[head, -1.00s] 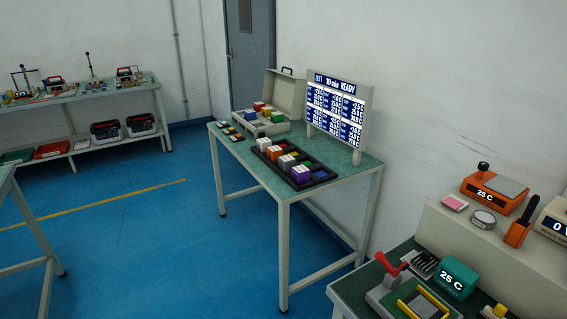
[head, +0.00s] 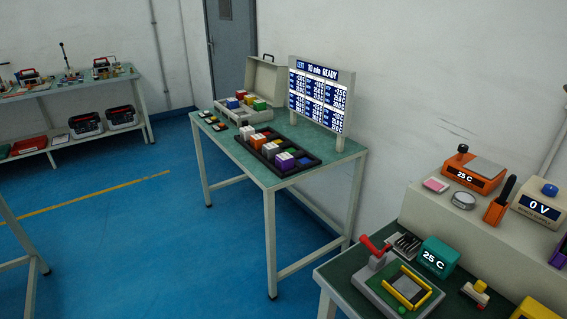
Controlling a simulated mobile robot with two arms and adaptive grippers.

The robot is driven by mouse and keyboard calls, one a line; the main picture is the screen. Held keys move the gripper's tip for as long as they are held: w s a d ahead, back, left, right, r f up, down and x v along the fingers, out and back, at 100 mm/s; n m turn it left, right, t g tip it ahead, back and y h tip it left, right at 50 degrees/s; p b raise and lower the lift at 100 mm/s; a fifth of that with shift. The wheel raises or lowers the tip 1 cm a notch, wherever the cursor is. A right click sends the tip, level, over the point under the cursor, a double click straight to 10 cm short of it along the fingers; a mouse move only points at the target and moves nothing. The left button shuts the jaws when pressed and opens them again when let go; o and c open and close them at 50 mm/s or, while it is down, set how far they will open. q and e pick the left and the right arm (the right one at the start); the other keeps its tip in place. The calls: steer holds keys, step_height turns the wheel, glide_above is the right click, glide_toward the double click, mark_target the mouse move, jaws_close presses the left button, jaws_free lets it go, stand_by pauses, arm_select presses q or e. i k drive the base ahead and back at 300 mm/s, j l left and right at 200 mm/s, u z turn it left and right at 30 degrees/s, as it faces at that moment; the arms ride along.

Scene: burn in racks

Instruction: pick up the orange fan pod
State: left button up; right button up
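An orange block (head: 257,141), which looks like the orange fan pod, sits in the black tray (head: 310,168) on the green-topped table in the middle. A white block (head: 247,132) is beside it on the far side and a grey block (head: 270,150) on the near side. A purple-and-white block (head: 285,161) sits nearer the tray's front end. The blocks are small at this distance, so their details are hard to read. Neither of my grippers is in view.
An open case (head: 262,82) with coloured blocks and a display board (head: 320,95) stand on the same table (head: 262,176). A bench (head: 330,268) with devices is at the lower right. Another bench (head: 60,88) is at the far left. Blue floor (head: 150,240) lies clear between them.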

mark_target(257, 140)
steer(key=i+z, duration=0.1)
steer(key=z, duration=0.35)
steer(key=j+z, duration=0.15)
steer(key=z, duration=0.25)
steer(key=i+j+z, duration=0.1)
steer(key=z, duration=0.35)
steer(key=i+j+z, duration=0.15)
steer(key=j+z, duration=0.2)
steer(key=j, duration=0.4)
steer(key=j+z, duration=0.4)
steer(key=j, duration=0.4)
steer(key=j+z, duration=0.35)
steer(key=j, duration=0.45)
